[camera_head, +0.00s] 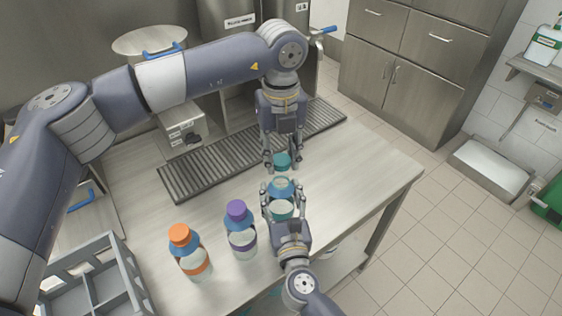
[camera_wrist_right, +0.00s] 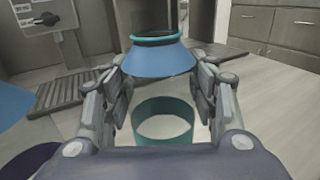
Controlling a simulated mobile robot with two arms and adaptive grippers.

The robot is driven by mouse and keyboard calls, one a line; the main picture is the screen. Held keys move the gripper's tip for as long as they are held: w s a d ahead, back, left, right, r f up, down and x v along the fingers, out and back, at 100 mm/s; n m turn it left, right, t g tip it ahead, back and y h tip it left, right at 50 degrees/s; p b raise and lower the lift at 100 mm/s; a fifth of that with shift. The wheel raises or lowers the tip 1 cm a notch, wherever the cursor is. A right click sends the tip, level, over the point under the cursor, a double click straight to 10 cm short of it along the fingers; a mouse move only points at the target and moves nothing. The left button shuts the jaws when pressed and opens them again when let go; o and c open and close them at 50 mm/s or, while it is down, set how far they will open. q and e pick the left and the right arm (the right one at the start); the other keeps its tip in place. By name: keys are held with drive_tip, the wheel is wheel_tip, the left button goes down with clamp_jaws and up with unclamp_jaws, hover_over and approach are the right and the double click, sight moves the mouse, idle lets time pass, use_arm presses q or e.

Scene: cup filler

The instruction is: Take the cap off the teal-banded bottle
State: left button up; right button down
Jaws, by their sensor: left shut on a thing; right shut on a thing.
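The teal-banded bottle (camera_head: 281,208) stands upright at the table's right part, with a blue shoulder and a teal band. My right gripper (camera_head: 281,200) is shut around its body from the front. The bottle also shows between the fingers in the right wrist view (camera_wrist_right: 158,62), its neck uncapped with a teal ring at the rim. The teal cap (camera_head: 282,159) is apart from the bottle, above and behind its mouth. My left gripper (camera_head: 281,163) points down and is shut on the cap.
A purple-capped bottle (camera_head: 240,230) and an orange-capped bottle (camera_head: 189,252) stand to the left of the held bottle. A grey divided crate (camera_head: 92,278) is at the lower left. A ribbed drain grate (camera_head: 215,166) lies behind. The table's right end is clear.

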drive_tip(key=c, duration=0.6)
unclamp_jaws()
drive_tip(key=shift+o, duration=0.2)
drive_tip(key=s+d, duration=0.2)
drive_tip(key=s, duration=1)
